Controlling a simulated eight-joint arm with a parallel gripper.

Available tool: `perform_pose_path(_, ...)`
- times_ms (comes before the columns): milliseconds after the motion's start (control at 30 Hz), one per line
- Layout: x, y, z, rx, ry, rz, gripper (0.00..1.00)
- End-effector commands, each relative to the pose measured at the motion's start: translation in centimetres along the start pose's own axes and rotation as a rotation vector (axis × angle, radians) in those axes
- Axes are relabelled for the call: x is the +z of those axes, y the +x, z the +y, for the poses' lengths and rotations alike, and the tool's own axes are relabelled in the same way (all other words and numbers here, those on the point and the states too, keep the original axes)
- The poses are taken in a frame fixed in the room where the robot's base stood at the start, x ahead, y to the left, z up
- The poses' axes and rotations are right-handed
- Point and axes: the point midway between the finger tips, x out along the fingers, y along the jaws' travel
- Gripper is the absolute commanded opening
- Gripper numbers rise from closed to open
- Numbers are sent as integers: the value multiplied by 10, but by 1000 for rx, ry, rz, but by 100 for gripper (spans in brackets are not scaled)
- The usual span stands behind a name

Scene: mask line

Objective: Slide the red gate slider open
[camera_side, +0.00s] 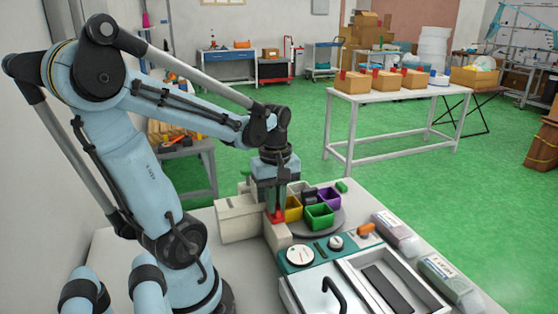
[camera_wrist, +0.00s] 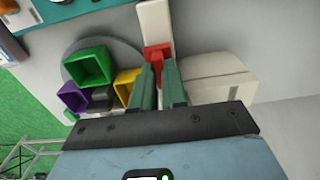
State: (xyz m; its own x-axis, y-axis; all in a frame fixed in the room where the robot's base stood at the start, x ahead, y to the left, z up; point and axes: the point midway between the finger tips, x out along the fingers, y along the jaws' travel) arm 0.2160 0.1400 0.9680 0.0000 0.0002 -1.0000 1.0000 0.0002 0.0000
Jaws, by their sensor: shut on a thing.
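The red gate slider (camera_side: 277,217) sits at the end of a cream block beside the coloured bins in the side view. In the wrist view the red slider (camera_wrist: 157,55) shows just beyond my fingertips, on the pale channel piece (camera_wrist: 154,22). My gripper (camera_side: 275,205) points down over the slider. In the wrist view my green-grey gripper fingers (camera_wrist: 160,78) are close together at the slider, shut on it. The fingers hide part of the slider.
Green (camera_side: 319,216), yellow (camera_side: 293,208) and purple (camera_side: 329,197) bins stand on a round grey turntable right of my gripper. A cream box (camera_side: 237,218) stands close on the left. A teal panel with dials (camera_side: 300,256) and a handled lid (camera_side: 322,290) lie in front.

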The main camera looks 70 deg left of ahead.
Motion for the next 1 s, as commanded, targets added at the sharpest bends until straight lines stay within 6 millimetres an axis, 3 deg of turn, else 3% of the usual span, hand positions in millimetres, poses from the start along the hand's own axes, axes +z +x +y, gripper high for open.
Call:
perform_pose_path(333, 43, 0, 1, 2, 5, 0, 0)
perform_pose_path(733, 51, 0, 0, 0, 2, -6, 0)
perform_pose_path(767, 51, 0, 0, 0, 2, -7, 16)
perform_pose_path(900, 50, 0, 0, 0, 2, -5, 37)
perform_pose_path(1000, 50, 0, 0, 0, 1, -3, 38)
